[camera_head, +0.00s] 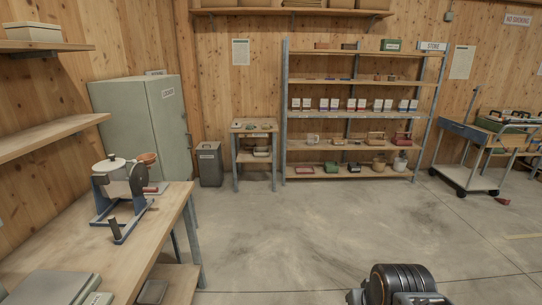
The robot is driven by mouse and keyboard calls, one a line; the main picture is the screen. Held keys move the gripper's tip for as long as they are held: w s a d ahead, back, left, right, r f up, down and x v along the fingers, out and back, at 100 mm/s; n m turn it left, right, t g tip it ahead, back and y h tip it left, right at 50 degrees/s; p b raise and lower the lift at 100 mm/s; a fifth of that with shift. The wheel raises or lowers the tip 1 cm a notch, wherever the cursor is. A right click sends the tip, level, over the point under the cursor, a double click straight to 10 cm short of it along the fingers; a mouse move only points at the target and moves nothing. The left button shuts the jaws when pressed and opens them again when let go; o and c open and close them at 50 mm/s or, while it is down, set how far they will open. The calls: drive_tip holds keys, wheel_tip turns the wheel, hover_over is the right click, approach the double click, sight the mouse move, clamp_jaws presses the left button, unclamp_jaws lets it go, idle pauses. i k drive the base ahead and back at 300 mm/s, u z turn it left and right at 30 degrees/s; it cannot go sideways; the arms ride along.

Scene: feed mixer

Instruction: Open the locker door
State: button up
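The locker (119,112) is a pale green-grey metal cabinet against the left part of the back wall. Its door (170,125) faces right, carries a small white label near the top, and looks shut. A small dark handle-like part shows near the door's right edge. The lower left of the locker is hidden behind the workbench and the machine on it. My gripper is not in view. Only a dark, ribbed, rounded part of my own arm shows at the bottom edge, right of centre, far from the locker.
A workbench (75,255) with a hand-cranked machine (125,190) stands in front of the locker. A grey bin (209,164) is right of it, then a small table (255,128) and a tall shelf rack (350,80). A cart (478,140) stands right. The middle floor is clear.

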sight(164, 95)
drive_tip(key=z, duration=0.05)
drive_tip(key=i, duration=2.3)
drive_tip(key=u, duration=0.9)
drive_tip(key=i, duration=2.15)
drive_tip(key=u, duration=1.3)
drive_tip(key=i, duration=0.5)
drive_tip(key=u, duration=0.2)
